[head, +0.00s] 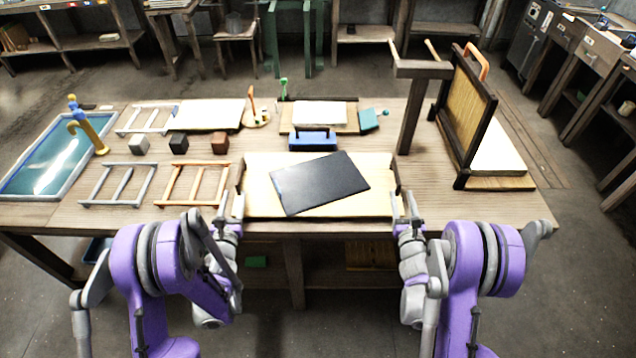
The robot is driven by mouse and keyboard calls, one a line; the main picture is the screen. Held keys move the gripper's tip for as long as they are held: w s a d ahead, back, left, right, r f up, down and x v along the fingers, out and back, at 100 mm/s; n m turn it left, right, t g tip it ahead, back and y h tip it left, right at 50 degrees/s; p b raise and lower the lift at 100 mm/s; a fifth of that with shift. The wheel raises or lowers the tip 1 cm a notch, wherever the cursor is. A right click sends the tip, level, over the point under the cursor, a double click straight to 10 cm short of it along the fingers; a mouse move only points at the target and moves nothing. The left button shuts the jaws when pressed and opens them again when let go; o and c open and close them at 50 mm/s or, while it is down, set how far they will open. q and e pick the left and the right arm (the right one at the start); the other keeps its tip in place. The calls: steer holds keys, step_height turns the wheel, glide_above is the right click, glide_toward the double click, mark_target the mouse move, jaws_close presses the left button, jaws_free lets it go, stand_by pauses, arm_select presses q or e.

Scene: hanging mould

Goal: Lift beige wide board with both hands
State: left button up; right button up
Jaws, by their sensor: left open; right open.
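The beige wide board (345,206) lies flat near the front edge of the wooden table. A black rectangular sheet (320,183) rests on it, turned at an angle and covering much of its middle. My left gripper (231,204) is open beside the board's left end, near its front corner. My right gripper (404,206) is open beside the board's right end. Both look empty. Whether any finger touches the board is too small to tell.
Left of the board lie a grey frame (118,184) and an orange frame (194,184). A blue block (312,141) sits just behind it. A dark wooden post (411,115) and an upright framed screen (466,115) stand at right. A water basin (45,158) is far left.

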mark_target(240, 170)
arm_select(q)
steer(key=w, duration=1)
steer(key=shift+w, duration=0.4)
arm_select(e)
steer(key=w, duration=1)
steer(key=shift+w, duration=0.4)
arm_select(q)
steer(key=shift+c, duration=0.2)
arm_select(e)
steer(key=shift+c, duration=0.2)
arm_select(q)
jaws_close()
arm_select(e)
jaws_close()
